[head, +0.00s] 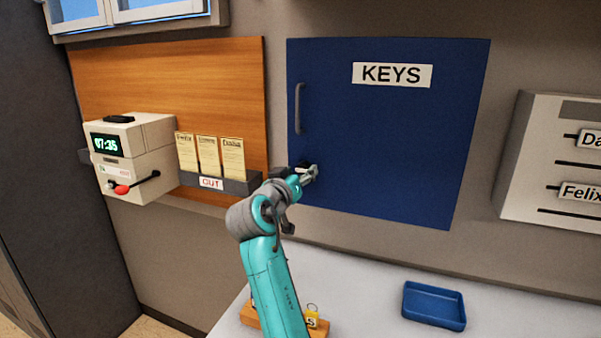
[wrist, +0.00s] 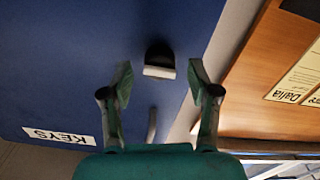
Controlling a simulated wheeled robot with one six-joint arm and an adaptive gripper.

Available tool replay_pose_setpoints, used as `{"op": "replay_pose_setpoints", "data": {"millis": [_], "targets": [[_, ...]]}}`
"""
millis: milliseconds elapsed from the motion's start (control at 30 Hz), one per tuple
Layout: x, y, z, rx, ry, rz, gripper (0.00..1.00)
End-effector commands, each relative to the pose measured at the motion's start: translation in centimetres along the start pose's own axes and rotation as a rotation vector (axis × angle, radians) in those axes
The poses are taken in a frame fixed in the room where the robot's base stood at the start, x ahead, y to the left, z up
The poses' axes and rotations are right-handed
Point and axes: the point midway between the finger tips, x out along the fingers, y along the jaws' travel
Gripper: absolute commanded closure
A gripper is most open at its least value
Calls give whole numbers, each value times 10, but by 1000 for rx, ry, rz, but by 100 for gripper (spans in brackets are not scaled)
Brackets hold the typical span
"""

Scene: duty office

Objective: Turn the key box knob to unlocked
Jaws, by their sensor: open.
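The blue key box (head: 400,140) with its KEYS label hangs on the wall in the head view. Its knob (wrist: 159,60), dark with a pale bar-shaped part, shows in the wrist view, where the box (wrist: 70,70) appears upside down. My gripper (head: 312,173) is at the lower left of the box door in the head view and mostly hides the knob there. In the wrist view my gripper (wrist: 160,68) is open, with one finger on each side of the knob and gaps between. I cannot tell how deep the fingertips reach, nor any lock markings.
A grey door handle (head: 299,108) is above the knob. To the left are a time clock (head: 130,150) and a card rack (head: 215,180) on a wooden board. A blue tray (head: 434,305) lies on the counter below, with free counter around it. A name board (head: 560,160) is at right.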

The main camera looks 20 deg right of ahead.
Motion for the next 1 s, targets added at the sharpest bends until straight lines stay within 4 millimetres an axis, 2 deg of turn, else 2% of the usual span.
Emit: {"op": "replay_pose_setpoints", "data": {"millis": [133, 400, 433, 667, 1000], "targets": [[8, 1, -1, 1, 1, 1, 39], [9, 0, 0, 1, 1, 0, 39], [9, 0, 0, 1, 1, 0, 42], [9, 1, 0, 1, 1, 0, 99], [9, 1, 0, 36, 1, 1, 99]]}}
